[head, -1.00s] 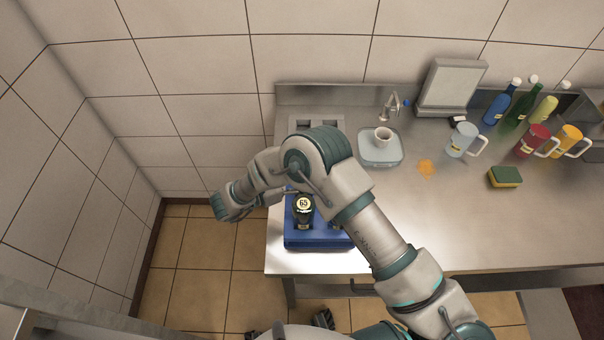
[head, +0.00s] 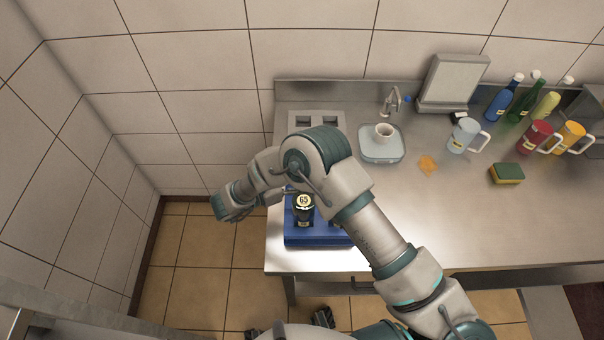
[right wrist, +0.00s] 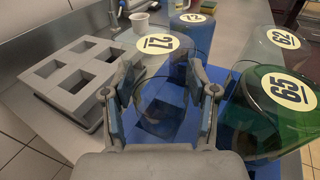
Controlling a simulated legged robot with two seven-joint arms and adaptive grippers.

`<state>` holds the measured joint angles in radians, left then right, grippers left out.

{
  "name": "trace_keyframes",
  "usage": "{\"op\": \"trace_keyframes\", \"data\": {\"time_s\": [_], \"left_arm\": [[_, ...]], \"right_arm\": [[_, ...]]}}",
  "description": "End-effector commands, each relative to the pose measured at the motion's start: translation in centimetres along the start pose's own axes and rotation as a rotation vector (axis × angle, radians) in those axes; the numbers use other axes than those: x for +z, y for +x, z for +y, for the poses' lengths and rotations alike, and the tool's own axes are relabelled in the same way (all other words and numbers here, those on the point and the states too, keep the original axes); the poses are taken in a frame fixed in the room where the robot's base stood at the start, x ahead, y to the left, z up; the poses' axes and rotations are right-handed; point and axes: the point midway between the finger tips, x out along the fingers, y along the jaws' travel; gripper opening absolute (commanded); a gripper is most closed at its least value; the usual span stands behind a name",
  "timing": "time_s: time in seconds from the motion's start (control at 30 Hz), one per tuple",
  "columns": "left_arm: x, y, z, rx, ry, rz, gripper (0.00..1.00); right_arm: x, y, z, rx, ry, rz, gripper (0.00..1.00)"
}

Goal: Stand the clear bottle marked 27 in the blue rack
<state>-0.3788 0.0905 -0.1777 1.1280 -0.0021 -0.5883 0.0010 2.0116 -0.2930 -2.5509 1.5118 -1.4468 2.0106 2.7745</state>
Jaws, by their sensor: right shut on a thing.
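In the right wrist view, my right gripper (right wrist: 163,100) is shut on the clear bottle marked 27 (right wrist: 158,43), with one finger on each side. The bottle is over the blue rack (right wrist: 232,90), and a square blue opening shows through it. I cannot tell how deep its base is. In the head view, the blue rack (head: 300,239) is at the table's front left corner, and my right arm hides the bottle and gripper. My left gripper is not in view.
A grey rack (right wrist: 75,112) with empty square openings is at left. A sponge (head: 506,173) and mugs are at right.

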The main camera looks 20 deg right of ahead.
Motion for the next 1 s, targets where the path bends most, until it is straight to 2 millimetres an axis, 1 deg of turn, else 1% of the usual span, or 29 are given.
{"op": "trace_keyframes", "data": {"time_s": [0.53,0.57,0.6,0.67,0.7,0.9,1.0], "left_arm": [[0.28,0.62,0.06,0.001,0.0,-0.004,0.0],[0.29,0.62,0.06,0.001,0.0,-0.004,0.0],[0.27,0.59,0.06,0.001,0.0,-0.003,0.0],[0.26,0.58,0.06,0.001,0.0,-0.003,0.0],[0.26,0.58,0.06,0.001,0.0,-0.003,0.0],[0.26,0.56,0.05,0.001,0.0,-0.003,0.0],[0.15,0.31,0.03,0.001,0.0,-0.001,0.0]], "right_arm": [[-0.88,0.07,0.0,0.0,0.0,-0.001,0.11],[-0.89,0.07,0.0,0.0,0.0,-0.001,0.6],[-0.84,0.07,0.0,0.0,0.0,-0.001,0.7],[-0.83,0.06,0.0,0.0,0.0,-0.001,0.85],[-0.83,0.06,0.0,0.0,0.0,0.0,0.87],[-0.86,0.03,-0.05,0.0,-0.001,0.001,0.87],[-0.47,-0.01,-0.06,0.0,0.0,0.001,0.87]]}}
